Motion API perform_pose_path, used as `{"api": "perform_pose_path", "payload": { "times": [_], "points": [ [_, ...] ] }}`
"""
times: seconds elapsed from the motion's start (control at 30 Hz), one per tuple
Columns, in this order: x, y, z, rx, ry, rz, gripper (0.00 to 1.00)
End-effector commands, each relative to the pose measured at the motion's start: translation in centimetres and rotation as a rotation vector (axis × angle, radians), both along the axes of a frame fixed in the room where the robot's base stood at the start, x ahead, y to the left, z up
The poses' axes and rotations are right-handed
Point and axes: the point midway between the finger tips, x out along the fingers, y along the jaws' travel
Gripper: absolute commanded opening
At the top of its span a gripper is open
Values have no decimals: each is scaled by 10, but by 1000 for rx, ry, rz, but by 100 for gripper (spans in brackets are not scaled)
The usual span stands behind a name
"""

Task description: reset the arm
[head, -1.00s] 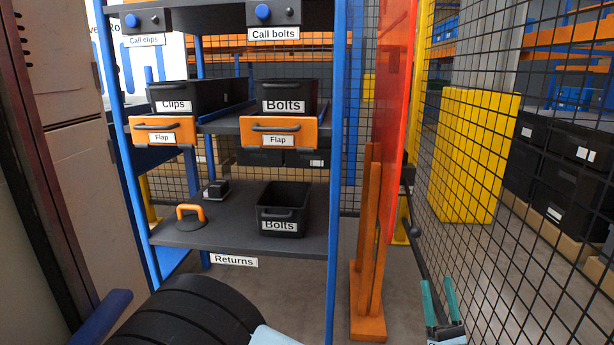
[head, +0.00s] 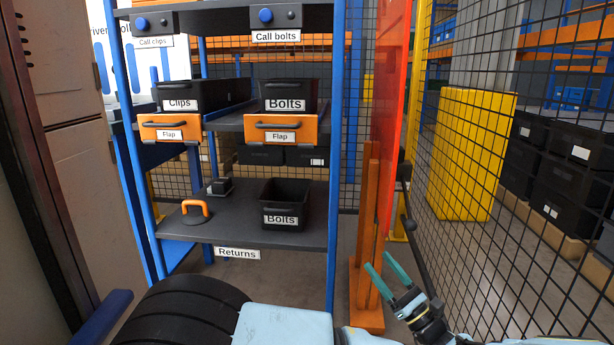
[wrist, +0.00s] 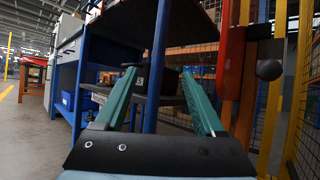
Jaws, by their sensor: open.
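My gripper (head: 388,280) is at the lower right of the head view, in front of the foot of an orange wooden post. Its two teal fingers are spread apart with nothing between them. In the wrist view the open fingers (wrist: 165,97) point toward the blue-framed rack, and they touch nothing that I can make out. My arm crosses the bottom of the head view.
The blue rack (head: 333,200) holds a Bolts bin (head: 286,204) on its Returns shelf and bins above orange flaps (head: 171,129). An orange post (head: 367,230), a red panel (head: 391,80) and black mesh fencing (head: 500,250) stand close on the right.

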Motion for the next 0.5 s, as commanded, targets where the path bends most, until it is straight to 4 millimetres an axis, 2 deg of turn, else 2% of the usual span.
{"api": "perform_pose_path", "payload": {
  "times": [0.13, 0.23, 0.3, 0.4, 0.5],
  "points": [
    [15, 62, 4, -179, 86, 187, 71],
    [15, 111, 2, -350, 146, 344, 71],
    [9, 142, 0, -479, 179, 450, 71],
    [-4, 177, -4, -668, 210, 592, 71],
    [-22, 202, -5, -859, 219, 723, 71]
  ]
}}
